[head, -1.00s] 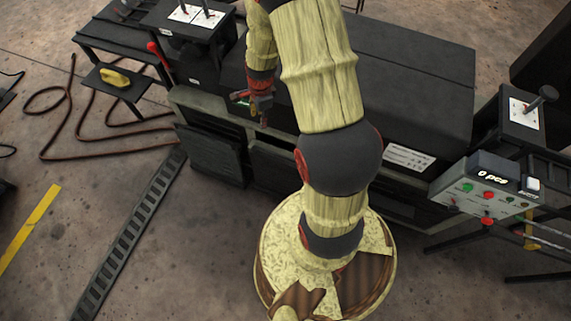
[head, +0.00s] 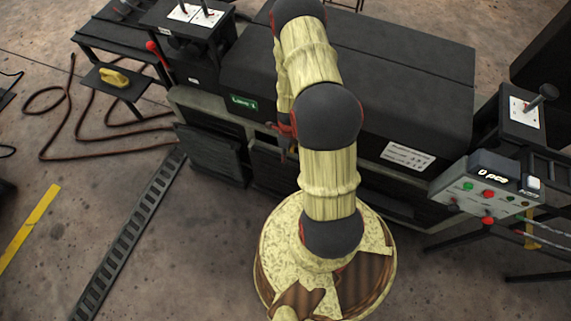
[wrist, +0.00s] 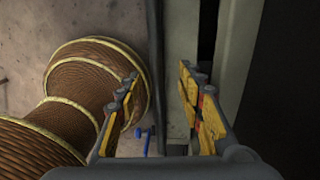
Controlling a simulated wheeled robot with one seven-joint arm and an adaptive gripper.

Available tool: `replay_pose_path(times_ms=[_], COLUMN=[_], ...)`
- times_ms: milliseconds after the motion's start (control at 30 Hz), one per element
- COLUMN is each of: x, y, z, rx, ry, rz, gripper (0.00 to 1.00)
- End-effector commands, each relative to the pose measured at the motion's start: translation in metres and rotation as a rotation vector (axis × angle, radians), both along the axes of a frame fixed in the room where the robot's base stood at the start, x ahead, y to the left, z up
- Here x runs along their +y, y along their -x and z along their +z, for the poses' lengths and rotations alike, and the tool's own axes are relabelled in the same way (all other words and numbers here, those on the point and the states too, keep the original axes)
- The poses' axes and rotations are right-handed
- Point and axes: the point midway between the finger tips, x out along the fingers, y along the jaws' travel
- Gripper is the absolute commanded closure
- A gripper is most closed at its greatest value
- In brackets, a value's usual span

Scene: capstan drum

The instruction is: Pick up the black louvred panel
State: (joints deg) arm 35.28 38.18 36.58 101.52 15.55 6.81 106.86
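The black louvred panel (head: 212,154) stands upright at the front left of the long dark machine, low near the floor. My gripper (head: 287,152) is to the right of it in the head view, at the machine's front, partly hidden by my arm. In the wrist view my gripper (wrist: 160,95) is open, its yellow-padded fingers apart with nothing held. A thin dark upright strip (wrist: 155,60) lies between and beyond the fingers; I cannot tell whether it is a panel edge.
The machine (head: 400,75) with its pale frame fills the space behind my arm. A control box (head: 485,195) stands at right. A red lever (head: 155,47) and a brown hose (head: 85,153) are at left. A slotted floor strip (head: 130,240) crosses open floor.

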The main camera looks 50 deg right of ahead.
Motion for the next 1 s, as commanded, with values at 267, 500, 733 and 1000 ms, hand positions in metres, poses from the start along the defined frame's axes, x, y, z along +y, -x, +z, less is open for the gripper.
replay_pose_path(times_ms=[267, 500, 733, 1000], x=[0.006, 0.006, 0.006, 0.006], y=[0.004, 0.004, 0.003, 0.003], z=[-0.038, -0.047, -0.046, -0.046], rx=[0.002, 0.001, 0.001, 0.001], ry=[-0.002, -0.001, -0.001, -0.001], rz=[0.001, 0.002, 0.002, 0.002], gripper=[0.62, 0.62, 0.69, 0.84])
